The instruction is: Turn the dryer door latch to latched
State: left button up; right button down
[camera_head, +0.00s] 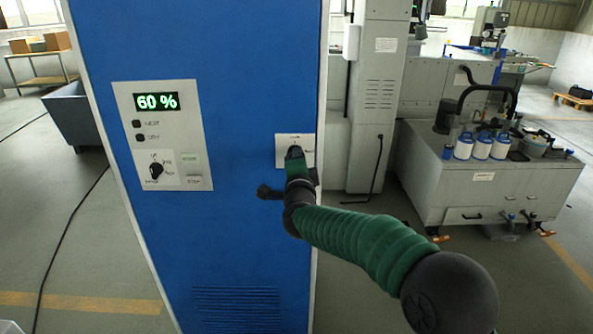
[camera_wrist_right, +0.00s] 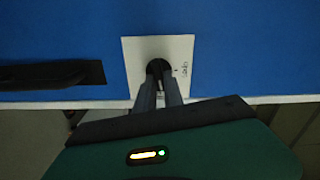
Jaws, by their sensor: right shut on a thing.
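The dryer is a tall blue cabinet (camera_head: 235,90), and its blue face (camera_wrist_right: 70,25) fills the top of the wrist view. A white latch plate (camera_head: 282,143) sits near the cabinet's right edge. The dark latch knob (camera_wrist_right: 158,67) is on this plate (camera_wrist_right: 132,50), partly hidden by my fingers. My right gripper (camera_head: 295,157) reaches the plate from below right. In the wrist view, its two grey fingers (camera_wrist_right: 160,84) are shut on the knob, one on each side. The small lettering on the plate is unreadable, so the pointed-to setting is unclear. My left gripper is not in view.
A black door handle (camera_wrist_right: 50,74) is beside the latch plate, also visible in the head view (camera_head: 268,192). A control panel (camera_head: 200,120) reading 60 % is farther left. A grey machine (camera_head: 480,190) with white canisters stands at right. Open floor lies left.

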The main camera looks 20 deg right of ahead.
jog(key=shift+d+f+m+b, duration=0.15)
jog(key=shift+f+m+b, duration=0.2)
jog(key=shift+m+b, duration=0.8)
jog(key=c, duration=1.8)
grip_release()
jog(key=o, duration=0.3)
jog(key=shift+s+d+r, duration=0.1)
jog(key=shift+s+d, duration=0.05)
jog(key=shift+o, duration=0.2)
jog(key=b+v, duration=0.2)
jog(key=v, duration=1.4)
jog(key=shift+s, duration=0.35)
